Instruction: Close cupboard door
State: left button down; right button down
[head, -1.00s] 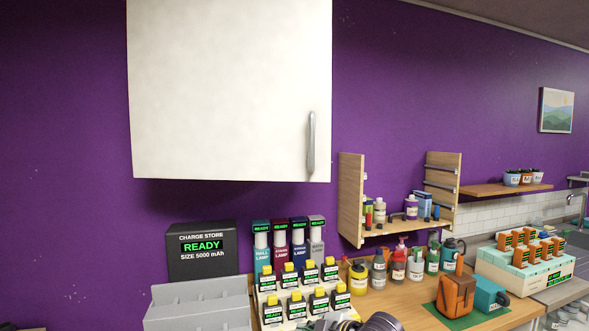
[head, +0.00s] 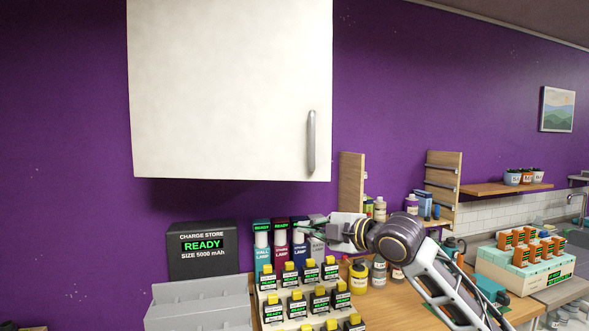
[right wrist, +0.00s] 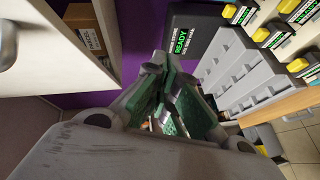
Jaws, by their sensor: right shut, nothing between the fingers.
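The white cupboard door (head: 230,90) fills the upper middle of the head view, with a vertical grey handle (head: 311,142) near its lower right corner. In the right wrist view the door (right wrist: 45,65) is at the upper left with part of its handle (right wrist: 8,45). Beyond its edge a brown labelled box (right wrist: 85,22) shows, so the door appears to stand ajar. My right gripper (head: 303,222) is shut and empty, pointing left below the door's lower right corner, apart from the handle. Its green-padded fingers also show in the right wrist view (right wrist: 168,98). My left gripper is out of view.
Below the cupboard stand a black charge store box (head: 203,252), a grey slotted rack (head: 200,305), upright lamps (head: 262,245) and yellow-capped batteries (head: 297,302). A wooden shelf unit (head: 351,180) and bottles (head: 358,278) are at the right. Purple wall left of the cupboard is clear.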

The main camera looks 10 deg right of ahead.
aim_at(294, 168)
notch_tip(294, 168, up, 14)
jog(key=s+d+n+t+y, duration=0.1)
jog(key=s+d+n, duration=0.1)
jog(key=n, duration=0.1)
jog(key=shift+d+t+y, duration=0.25)
jog(key=shift+t+y, duration=0.05)
jog(key=shift+y, duration=0.1)
jog(key=shift+f, duration=0.1)
jog(key=p+x, duration=0.3)
jog(key=x, duration=0.5)
jog(key=shift+w+a+p, duration=0.2)
jog(key=shift+w+p, duration=0.2)
jog(key=shift+w, duration=0.55)
jog(key=shift+w+a+p, duration=0.15)
jog(key=shift+w+p, duration=0.25)
jog(key=shift+w, duration=0.5)
jog(key=shift+w+d+p, duration=0.3)
jog(key=shift+w, duration=0.6)
